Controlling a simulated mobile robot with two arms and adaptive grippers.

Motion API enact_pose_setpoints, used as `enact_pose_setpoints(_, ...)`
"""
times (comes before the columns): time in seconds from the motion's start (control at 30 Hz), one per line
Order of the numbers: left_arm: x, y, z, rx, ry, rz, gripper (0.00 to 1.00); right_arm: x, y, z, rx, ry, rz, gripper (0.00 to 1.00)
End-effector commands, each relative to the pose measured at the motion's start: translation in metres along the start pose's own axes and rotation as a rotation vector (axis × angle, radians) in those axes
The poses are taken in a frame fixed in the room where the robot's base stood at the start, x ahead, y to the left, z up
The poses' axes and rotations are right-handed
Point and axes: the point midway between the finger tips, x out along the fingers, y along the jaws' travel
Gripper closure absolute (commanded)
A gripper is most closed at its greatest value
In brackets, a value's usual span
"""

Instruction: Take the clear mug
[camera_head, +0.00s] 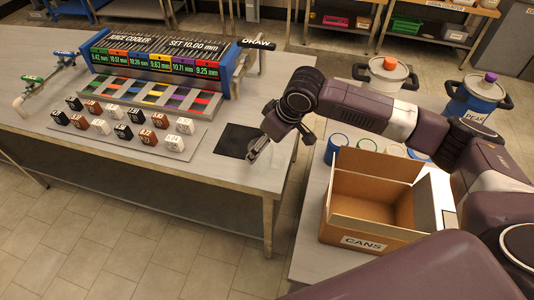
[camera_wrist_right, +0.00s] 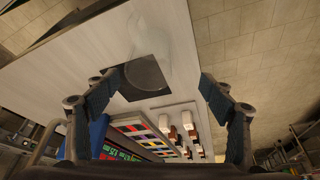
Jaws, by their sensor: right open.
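The clear mug (camera_wrist_right: 148,72) is see-through and faint. In the right wrist view its round shape shows over the black square mat (camera_wrist_right: 158,82), between my finger pads. In the head view I cannot make out its outline clearly, as my gripper is in front of that spot. My right gripper (camera_head: 258,148) reaches in from the right over the bench's near right corner, at the mat (camera_head: 236,141). In the wrist view the right gripper (camera_wrist_right: 160,84) is open, its two fingers wide apart with nothing clamped. My left gripper is not in view.
The juice cooler rack (camera_head: 160,60) stands at the back of the bench, with coloured slots and several labelled blocks (camera_head: 125,122) in front. A cardboard box (camera_head: 370,195) marked CANS sits on the right table. Pots (camera_head: 390,75) and lidded jars stand behind it.

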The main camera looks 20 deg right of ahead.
Motion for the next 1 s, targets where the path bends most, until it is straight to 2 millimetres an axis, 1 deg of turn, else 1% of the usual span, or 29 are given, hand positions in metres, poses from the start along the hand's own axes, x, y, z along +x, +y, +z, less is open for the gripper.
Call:
enact_pose_setpoints(0.03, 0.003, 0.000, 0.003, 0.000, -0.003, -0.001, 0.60, -0.006, 0.016, -0.003, 0.022, 0.001, 0.018, 0.25)
enact_pose_setpoints(0.07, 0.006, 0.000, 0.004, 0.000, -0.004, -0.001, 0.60, -0.005, 0.020, -0.002, 0.033, -0.003, 0.020, 0.25)
enact_pose_setpoints(0.1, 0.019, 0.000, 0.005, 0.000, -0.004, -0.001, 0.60, 0.011, 0.014, 0.005, 0.027, -0.006, 0.010, 0.25)
enact_pose_setpoints(0.2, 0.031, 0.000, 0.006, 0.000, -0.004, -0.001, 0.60, 0.022, 0.013, 0.010, 0.026, -0.004, 0.010, 0.25)
enact_pose_setpoints(0.33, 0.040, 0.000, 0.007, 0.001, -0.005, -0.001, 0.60, 0.030, 0.013, 0.013, 0.025, -0.003, 0.011, 0.25)
enact_pose_setpoints(0.47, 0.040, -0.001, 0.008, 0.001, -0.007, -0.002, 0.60, 0.038, 0.014, 0.013, 0.025, -0.004, 0.011, 0.25)
enact_pose_setpoints(0.67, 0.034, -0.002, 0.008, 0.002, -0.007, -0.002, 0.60, 0.058, 0.013, 0.011, 0.024, -0.003, 0.011, 0.25)
enact_pose_setpoints(0.87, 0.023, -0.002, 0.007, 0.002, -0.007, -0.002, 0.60, 0.085, 0.011, 0.008, 0.024, -0.004, 0.010, 0.25)
enact_pose_setpoints(0.9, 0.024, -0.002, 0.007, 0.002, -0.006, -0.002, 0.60, 0.092, 0.011, 0.009, 0.024, -0.005, 0.010, 0.25)
enact_pose_setpoints(1.0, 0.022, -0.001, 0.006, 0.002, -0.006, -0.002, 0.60, 0.103, 0.011, 0.009, 0.024, -0.003, 0.011, 0.25)
